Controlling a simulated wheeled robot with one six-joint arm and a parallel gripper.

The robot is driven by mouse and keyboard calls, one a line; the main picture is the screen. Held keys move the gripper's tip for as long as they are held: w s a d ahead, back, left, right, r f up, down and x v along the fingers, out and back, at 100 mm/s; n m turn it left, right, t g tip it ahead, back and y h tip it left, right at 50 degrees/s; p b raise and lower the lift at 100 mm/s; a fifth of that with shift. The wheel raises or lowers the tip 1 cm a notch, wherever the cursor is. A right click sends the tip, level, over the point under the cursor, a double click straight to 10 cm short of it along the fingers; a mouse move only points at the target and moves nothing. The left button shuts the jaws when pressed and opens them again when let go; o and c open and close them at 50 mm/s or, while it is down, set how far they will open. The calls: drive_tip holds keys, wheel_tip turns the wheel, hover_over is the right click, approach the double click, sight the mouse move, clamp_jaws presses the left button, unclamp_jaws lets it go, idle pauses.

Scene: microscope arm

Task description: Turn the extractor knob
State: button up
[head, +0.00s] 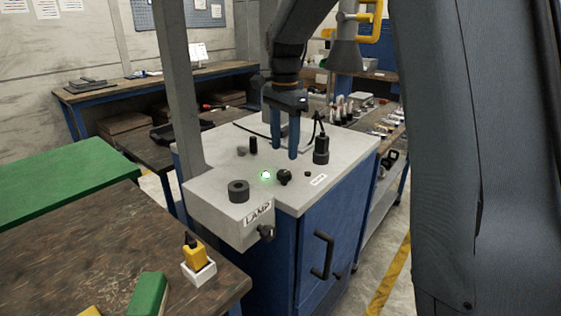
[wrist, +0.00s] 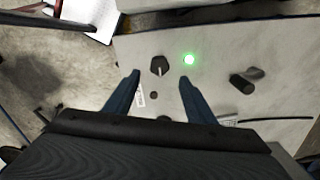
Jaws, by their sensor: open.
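A small black knob (head: 284,177) with a pointer stands on the pale top of the blue cabinet (head: 330,215), beside a lit green lamp (head: 265,175). I take it for the extractor knob; the small label (head: 319,180) nearby is not readable. In the wrist view the knob (wrist: 159,65) shows a white pointer line and lies just beyond the gap between my fingertips. My gripper (head: 284,153) is open and empty, fingers pointing down. Its fingertips (wrist: 160,77) appear above the cabinet top, behind the knob in the head view, apart from it.
A grey box marked LAMP (head: 222,212) with a side knob (head: 266,233) is at front left, near a grey post (head: 178,90). Black cylinders (head: 321,150) and a cable stand on the cabinet top. A wooden table (head: 70,250) is at lower left.

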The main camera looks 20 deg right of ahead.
sight(284, 172)
wheel_tip(284, 172, down, 8)
drive_tip(key=shift+r+p, duration=0.25)
drive_tip(key=shift+p, duration=0.5)
drive_tip(key=shift+s, duration=0.1)
drive_tip(key=c, duration=1)
